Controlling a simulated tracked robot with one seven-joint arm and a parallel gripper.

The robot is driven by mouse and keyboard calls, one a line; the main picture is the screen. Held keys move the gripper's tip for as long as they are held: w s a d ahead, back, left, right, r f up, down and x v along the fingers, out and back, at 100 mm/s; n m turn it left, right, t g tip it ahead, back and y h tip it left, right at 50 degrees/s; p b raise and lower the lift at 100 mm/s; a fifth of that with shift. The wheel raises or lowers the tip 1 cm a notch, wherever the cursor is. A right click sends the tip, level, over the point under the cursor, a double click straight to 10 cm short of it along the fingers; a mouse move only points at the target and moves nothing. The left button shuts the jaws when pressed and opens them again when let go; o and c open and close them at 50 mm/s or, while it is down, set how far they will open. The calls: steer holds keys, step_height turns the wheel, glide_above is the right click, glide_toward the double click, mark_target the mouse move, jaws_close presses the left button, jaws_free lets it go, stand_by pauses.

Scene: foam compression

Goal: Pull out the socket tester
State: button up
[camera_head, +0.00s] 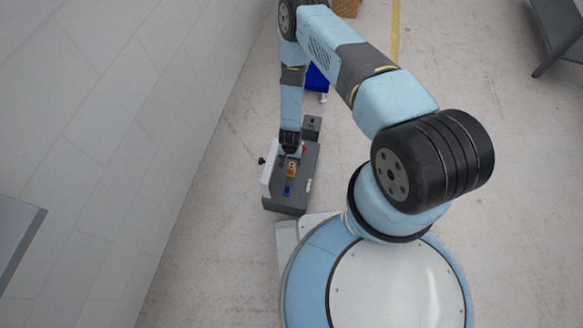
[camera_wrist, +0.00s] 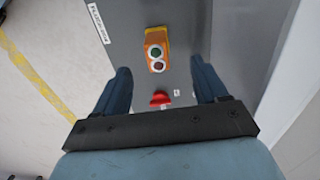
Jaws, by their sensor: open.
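The socket tester appears to be the small orange block (camera_wrist: 157,48) with a green and a red round spot on its face. It sits on the grey panel (camera_wrist: 200,20) in the wrist view, and it also shows in the head view (camera_head: 291,170) on the dark grey box. My gripper (camera_wrist: 161,78) is open and empty, its two blue fingers apart on either side of the view. The orange block lies beyond the fingertips, roughly between them. I cannot tell the exact gap in depth.
A red knob (camera_wrist: 160,98) is on the panel between my fingers. A blue item (camera_head: 287,190) stands on the box's near end. A white upright plate (camera_head: 271,168) runs along the box's left side, near the wall (camera_head: 110,120).

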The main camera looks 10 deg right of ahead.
mark_target(292, 166)
steer(key=shift+w+d, duration=0.1)
steer(key=shift+d, duration=0.1)
steer(key=shift+f, duration=0.1)
steer(key=shift+f, duration=4.4)
jaws_close()
steer(key=shift+r, duration=0.1)
